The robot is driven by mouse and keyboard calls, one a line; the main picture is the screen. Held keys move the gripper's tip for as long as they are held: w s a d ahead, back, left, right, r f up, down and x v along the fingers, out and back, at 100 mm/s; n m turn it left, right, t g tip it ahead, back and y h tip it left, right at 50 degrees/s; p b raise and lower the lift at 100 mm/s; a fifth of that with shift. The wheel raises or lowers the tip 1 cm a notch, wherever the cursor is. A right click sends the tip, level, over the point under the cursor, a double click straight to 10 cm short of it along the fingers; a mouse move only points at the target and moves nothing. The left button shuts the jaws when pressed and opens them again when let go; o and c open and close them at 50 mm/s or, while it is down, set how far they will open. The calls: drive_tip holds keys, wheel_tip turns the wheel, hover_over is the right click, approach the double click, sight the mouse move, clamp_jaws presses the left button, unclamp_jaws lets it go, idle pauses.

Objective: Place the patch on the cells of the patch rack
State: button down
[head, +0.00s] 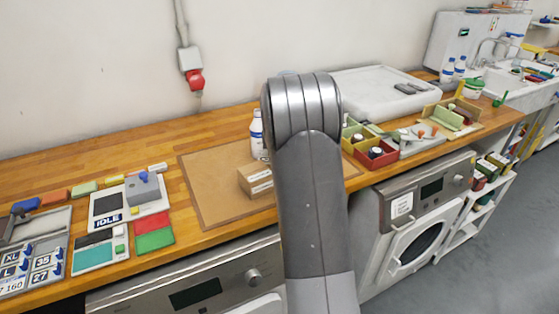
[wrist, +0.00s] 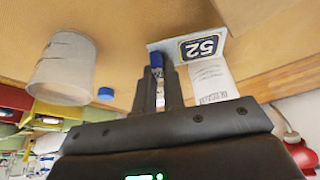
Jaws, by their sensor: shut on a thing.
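My gripper (wrist: 160,68) shows in the wrist view, with its two dark fingers close together. It is shut on a pale patch (wrist: 202,47) with a dark blue label reading 52, which sticks out to the right of the fingertips. A small blue piece shows at the fingertips; I cannot tell what it is. In the head view my arm hides the gripper and the held patch. A grey rack (head: 62,224) at the far left of the counter holds several patches marked XL, L, 35 and 27; I take it to be the patch rack. It is partly cut off by the frame edge.
A brown mat (head: 208,182) bears a cardboard box (head: 256,180) and a white bottle (head: 256,132). Left of it are a device marked IDLE (head: 106,205) and green and red pads (head: 154,240). Open bins (head: 375,153) and a white tray (head: 370,88) stand right of my arm.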

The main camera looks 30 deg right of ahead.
drive_tip(key=shift+f, duration=1.65)
drive_tip(key=shift+f, duration=0.2)
drive_tip(key=c, duration=1.5)
unclamp_jaws()
drive_tip(key=shift+r, duration=0.1)
